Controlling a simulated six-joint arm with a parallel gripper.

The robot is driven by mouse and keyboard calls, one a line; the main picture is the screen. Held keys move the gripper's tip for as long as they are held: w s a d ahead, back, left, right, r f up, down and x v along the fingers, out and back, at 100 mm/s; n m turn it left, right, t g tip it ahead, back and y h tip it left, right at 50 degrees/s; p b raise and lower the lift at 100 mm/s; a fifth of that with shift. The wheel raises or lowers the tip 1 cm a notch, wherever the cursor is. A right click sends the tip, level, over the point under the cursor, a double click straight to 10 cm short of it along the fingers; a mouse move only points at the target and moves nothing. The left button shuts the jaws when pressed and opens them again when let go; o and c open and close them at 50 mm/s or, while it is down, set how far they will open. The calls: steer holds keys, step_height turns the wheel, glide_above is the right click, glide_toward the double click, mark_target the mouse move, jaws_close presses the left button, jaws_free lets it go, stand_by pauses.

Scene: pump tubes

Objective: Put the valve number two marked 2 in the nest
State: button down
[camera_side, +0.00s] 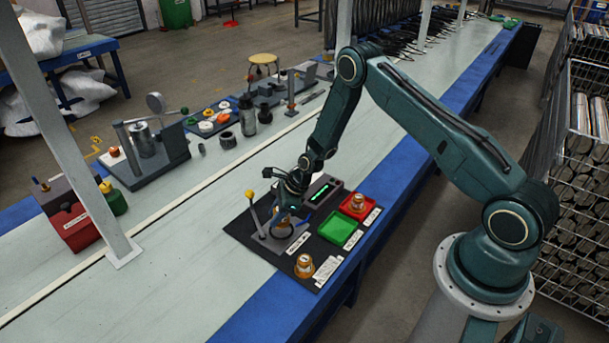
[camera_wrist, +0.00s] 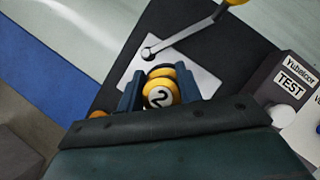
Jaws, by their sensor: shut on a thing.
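The valve marked 2 (camera_wrist: 160,93) is yellow with a white number disc. In the wrist view it sits between the two blue fingers of my gripper (camera_wrist: 160,90), which is shut on it. Behind it is a light grey plate (camera_wrist: 192,70) with a lever (camera_wrist: 190,36). In the side view my gripper (camera_side: 290,216) is low over this fixture plate (camera_side: 285,240), beside the upright lever with its yellow knob (camera_side: 250,195). The held valve is hidden there. The nest's opening is hidden, so I cannot tell whether the valve touches it.
One orange-brown valve (camera_side: 304,265) stands at the black board's front corner; another (camera_side: 358,202) is in the red tray (camera_side: 348,212). The green tray (camera_side: 341,231) is empty. A dark TEST box (camera_wrist: 285,78) stands on the board.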

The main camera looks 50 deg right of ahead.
steer(key=shift+f, duration=1.85)
steer(key=shift+f, duration=0.1)
steer(key=c, duration=0.9)
jaws_free()
steer(key=shift+f, duration=0.1)
steer(key=shift+c, duration=0.2)
steer(key=shift+v, duration=0.85)
steer(key=v, duration=1)
steer(key=shift+r, duration=0.25)
steer(key=shift+s, duration=0.1)
